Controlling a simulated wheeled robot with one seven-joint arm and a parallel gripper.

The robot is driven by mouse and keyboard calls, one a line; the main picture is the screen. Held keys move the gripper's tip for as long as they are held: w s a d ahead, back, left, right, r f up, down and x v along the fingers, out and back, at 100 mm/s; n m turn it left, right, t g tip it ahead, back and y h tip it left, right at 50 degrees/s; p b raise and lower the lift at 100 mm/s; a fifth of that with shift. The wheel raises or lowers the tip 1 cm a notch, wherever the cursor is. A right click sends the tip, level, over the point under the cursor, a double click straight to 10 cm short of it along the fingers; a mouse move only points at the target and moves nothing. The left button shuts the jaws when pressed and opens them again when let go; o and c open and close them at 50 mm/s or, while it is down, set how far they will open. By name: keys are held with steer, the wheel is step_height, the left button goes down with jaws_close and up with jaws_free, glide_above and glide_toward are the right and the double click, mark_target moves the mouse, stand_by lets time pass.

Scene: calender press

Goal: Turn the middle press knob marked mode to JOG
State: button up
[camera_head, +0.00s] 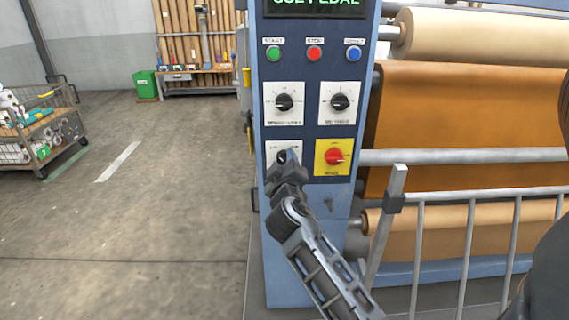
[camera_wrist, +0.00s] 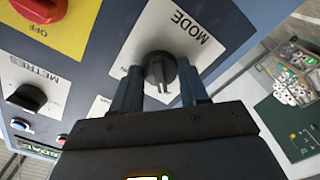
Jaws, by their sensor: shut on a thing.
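The mode knob (camera_wrist: 160,68) is black and round with a raised grip bar, on a white plate (camera_wrist: 180,30) lettered MODE in the wrist view. My gripper (camera_wrist: 161,84) is at the knob, with one finger on each side of it, shut on it. In the head view the white mode plate (camera_head: 271,154) is at the lower left of the blue press panel, and my gripper (camera_head: 286,165) covers most of it. The JOG marking cannot be read in either view, and which setting the knob points to cannot be told.
A red knob on a yellow plate (camera_head: 333,157) sits just right of the mode plate. Two black knobs (camera_head: 284,102) (camera_head: 340,101) are above, under green, red and blue buttons. A metal railing (camera_head: 470,240) stands at the right before the rollers.

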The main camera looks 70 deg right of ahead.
steer(key=o, duration=1.1)
steer(key=shift+c, duration=0.2)
steer(key=shift+a, duration=0.15)
steer(key=b+v, duration=0.2)
steer(key=v, duration=0.5)
steer(key=shift+s+a, duration=0.15)
steer(key=shift+a, duration=0.1)
